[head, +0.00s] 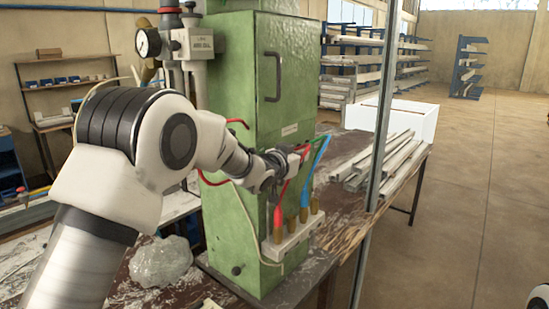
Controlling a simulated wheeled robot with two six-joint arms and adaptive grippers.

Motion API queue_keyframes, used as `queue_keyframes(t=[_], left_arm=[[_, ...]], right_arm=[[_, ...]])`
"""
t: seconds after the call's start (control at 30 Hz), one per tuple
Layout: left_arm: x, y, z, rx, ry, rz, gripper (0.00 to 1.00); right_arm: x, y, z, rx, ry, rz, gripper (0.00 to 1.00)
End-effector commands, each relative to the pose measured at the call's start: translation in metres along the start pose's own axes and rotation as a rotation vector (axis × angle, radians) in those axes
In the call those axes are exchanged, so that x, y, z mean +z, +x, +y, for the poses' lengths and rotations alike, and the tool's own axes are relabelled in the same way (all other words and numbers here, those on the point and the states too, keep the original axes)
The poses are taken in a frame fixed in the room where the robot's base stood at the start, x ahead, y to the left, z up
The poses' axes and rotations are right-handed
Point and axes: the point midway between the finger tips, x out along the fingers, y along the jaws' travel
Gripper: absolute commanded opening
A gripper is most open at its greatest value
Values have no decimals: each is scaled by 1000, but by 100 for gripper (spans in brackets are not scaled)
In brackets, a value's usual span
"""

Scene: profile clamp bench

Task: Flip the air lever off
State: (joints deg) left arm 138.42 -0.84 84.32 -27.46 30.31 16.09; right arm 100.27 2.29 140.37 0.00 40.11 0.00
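A green cabinet (285,60) stands on the bench, with a pressure gauge (148,42) and a grey air unit (195,42) at its upper left. A small red curved piece (238,122) shows at the cabinet's left edge, above my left arm; I cannot tell whether it is the air lever or a hose. My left gripper (297,158) is in front of the cabinet, close to the red hose (281,195) and left of the blue hose (313,165). Its fingers are small and partly hidden, so contact and opening are unclear.
Below the gripper, a pale manifold (292,240) carries several brass fittings. A lump in clear wrap (162,262) lies on the bench at left. Pale profiles (385,158) lie at right, behind a thin upright post (382,110).

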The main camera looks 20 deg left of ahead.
Motion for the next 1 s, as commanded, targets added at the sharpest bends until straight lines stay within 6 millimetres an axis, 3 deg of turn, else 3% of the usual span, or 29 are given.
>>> queue_keyframes(t=[0.27,0.33,0.4,0.63,1.0], left_arm=[[-49,-7,-2,-6,0,1,0],[-48,-17,-1,-9,-1,4,0],[-60,-31,-2,-9,0,5,0],[-94,-68,-4,-8,-1,2,0],[-105,-80,-4,-7,-1,-1,0]], right_arm=[[0,-39,0,0,0,0,40],[-1,-21,0,0,0,2,40],[0,-13,0,0,0,0,40],[0,-5,0,0,0,0,40],[0,-5,0,0,0,0,40]])
